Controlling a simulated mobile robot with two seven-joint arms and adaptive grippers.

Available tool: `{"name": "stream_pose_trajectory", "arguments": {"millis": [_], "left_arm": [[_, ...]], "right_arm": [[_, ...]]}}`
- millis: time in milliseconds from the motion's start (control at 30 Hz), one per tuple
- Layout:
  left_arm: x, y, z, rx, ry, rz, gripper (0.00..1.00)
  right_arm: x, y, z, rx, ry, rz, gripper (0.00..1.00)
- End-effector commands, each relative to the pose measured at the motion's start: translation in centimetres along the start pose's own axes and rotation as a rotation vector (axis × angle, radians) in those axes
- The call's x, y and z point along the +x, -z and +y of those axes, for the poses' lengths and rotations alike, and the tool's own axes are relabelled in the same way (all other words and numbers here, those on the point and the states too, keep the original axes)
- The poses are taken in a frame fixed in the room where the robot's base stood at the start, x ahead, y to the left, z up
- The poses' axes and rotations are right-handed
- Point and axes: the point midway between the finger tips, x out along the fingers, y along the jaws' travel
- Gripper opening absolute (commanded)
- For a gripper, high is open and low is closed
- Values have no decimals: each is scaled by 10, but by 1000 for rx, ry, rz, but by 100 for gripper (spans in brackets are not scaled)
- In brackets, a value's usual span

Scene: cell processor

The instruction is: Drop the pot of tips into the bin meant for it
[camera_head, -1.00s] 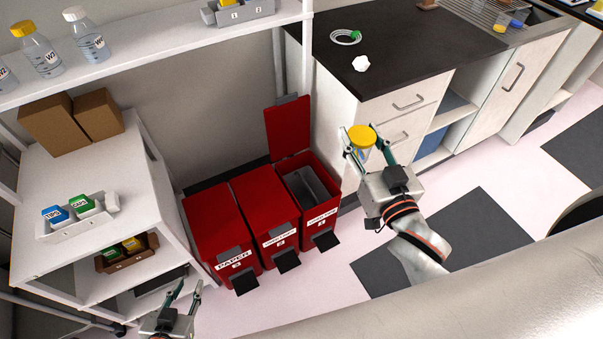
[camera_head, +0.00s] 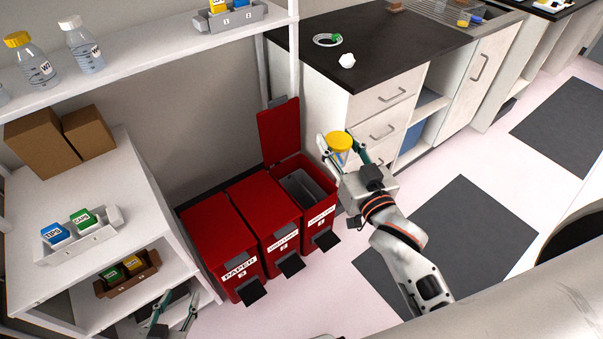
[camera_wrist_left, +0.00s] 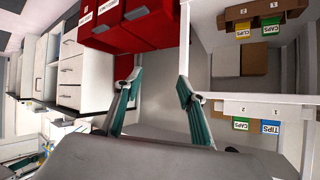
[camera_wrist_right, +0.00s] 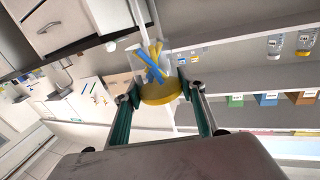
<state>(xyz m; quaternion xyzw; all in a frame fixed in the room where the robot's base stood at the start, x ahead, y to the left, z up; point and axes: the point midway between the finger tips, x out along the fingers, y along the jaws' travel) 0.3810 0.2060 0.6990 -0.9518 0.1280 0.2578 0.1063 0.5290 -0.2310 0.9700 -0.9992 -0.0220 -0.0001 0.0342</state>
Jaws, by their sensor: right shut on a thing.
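The pot (camera_head: 340,141) has a yellow lid and a clear body. In the right wrist view the pot (camera_wrist_right: 155,75) shows blue and yellow tips inside. My right gripper (camera_head: 346,150) is shut on it and holds it in the air, near the back right of the open bin. This red bin (camera_head: 321,218) is the right one of three; its lid (camera_head: 279,133) stands up and a grey liner shows inside. Its label is too small to read surely. My left gripper (camera_head: 180,300) is open and empty at the lower left; its fingers (camera_wrist_left: 155,92) stand apart.
The middle bin (camera_head: 268,215) and the left bin (camera_head: 222,245), marked PAPER, are closed. A white shelf unit (camera_head: 85,185) with small boxes stands left. A drawer cabinet (camera_head: 385,100) with a dark worktop stands right, close behind the pot.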

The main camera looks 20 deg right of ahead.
Motion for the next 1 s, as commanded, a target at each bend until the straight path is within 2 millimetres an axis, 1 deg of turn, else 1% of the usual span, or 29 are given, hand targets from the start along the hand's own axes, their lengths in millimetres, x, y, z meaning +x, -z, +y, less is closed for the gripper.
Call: {"name": "stream_pose_trajectory", "arguments": {"millis": [33, 200, 367, 467, 500, 567, 600, 667, 700, 767, 800, 900, 1000], "left_arm": [[11, -7, 2, 3, 0, 16, 40], [25, -8, 6, 11, -2, 58, 40], [37, -18, 12, 14, -8, 77, 40], [43, -28, 17, 13, -15, 79, 40], [46, -33, 19, 12, -19, 77, 40], [49, -41, 23, 10, -25, 73, 40], [51, -47, 26, 9, -29, 69, 40], [54, -56, 29, 5, -35, 60, 40], [56, -64, 32, 3, -40, 53, 40], [59, -74, 36, -2, -47, 41, 40], [60, -80, 39, -4, -52, 34, 40], [63, -92, 44, -11, -61, 18, 40], [64, -100, 47, -16, -68, 7, 40]], "right_arm": [[18, -22, -1, -3, 11, -1, 1], [67, -64, -4, -1, 41, -11, 1], [112, -110, -4, -1, 62, -21, 1], [140, -142, -2, 1, 72, -26, 1], [150, -156, 0, 2, 75, -28, 1], [165, -179, 2, 2, 79, -31, 1], [175, -195, 4, 4, 81, -32, 1], [189, -220, 7, 4, 83, -36, 1], [198, -238, 9, 3, 84, -38, 1], [211, -264, 13, 3, 85, -39, 1], [219, -280, 15, 4, 85, -39, 1], [234, -315, 22, 2, 83, -36, 1], [246, -340, 27, 2, 81, -29, 1]]}}
